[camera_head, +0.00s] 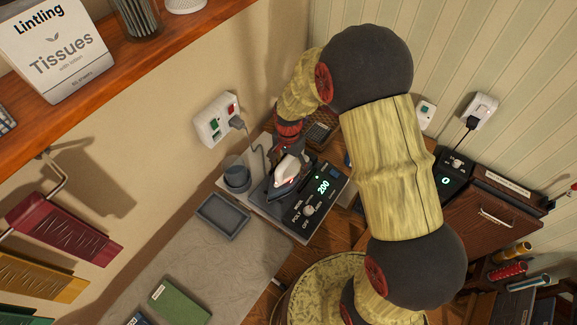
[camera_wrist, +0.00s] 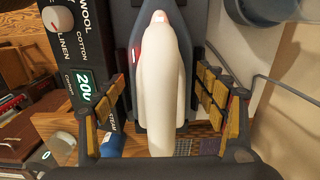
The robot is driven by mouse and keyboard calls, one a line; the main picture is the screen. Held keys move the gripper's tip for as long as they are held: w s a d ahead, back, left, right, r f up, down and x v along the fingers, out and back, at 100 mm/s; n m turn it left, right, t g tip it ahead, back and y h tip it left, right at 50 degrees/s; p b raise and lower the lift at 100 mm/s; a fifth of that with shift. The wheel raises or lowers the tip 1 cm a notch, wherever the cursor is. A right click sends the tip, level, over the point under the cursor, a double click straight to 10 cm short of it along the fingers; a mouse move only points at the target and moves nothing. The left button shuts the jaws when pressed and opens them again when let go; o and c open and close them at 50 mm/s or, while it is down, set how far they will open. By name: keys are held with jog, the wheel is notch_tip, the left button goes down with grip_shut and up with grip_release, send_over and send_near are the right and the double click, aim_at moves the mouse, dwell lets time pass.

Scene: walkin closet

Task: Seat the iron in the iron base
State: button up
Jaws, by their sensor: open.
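The iron (camera_head: 287,171), with a white handle and dark grey body, is at the left part of the iron base (camera_head: 322,203), a dark unit with a dial and a lit "200" display. The iron (camera_wrist: 160,85) fills the middle of the wrist view, its nose pointing to the top, and the base's control panel (camera_wrist: 98,45) is beside it on the left. My gripper (camera_wrist: 155,100) is open, its fingers on either side of the white handle with gaps on both sides. The iron's underside is hidden, so I cannot tell how fully it rests in the base.
A grey cup (camera_head: 237,174) and a shallow grey tray (camera_head: 222,216) are close by on the left. A wall socket with a plugged cord (camera_head: 217,120) is behind. A wooden shelf (camera_head: 120,65) with a tissue box overhangs the upper left. The pale ironing surface (camera_head: 170,255) has bare room.

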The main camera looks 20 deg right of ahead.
notch_tip(320, 180, up, 12)
jog(key=shift+f, duration=0.15)
dwell(0.5)
dwell(0.3)
jog(key=shift+s+f+n, duration=0.1)
jog(key=shift+s+n, duration=0.1)
jog(key=shift+n, duration=0.6)
jog(key=s+r+n+t+b, duration=0.2)
jog(key=s+r+n+b, duration=0.2)
jog(key=s, duration=0.6)
jog(key=s+r+n+t+b, duration=0.3)
jog(key=s+r+n+b, duration=0.1)
jog(key=s+r, duration=0.5)
jog(key=s+n, duration=0.1)
jog(key=s, duration=0.1)
jog(key=shift+s+r+t, duration=0.25)
jog(key=shift+s+t, duration=0.05)
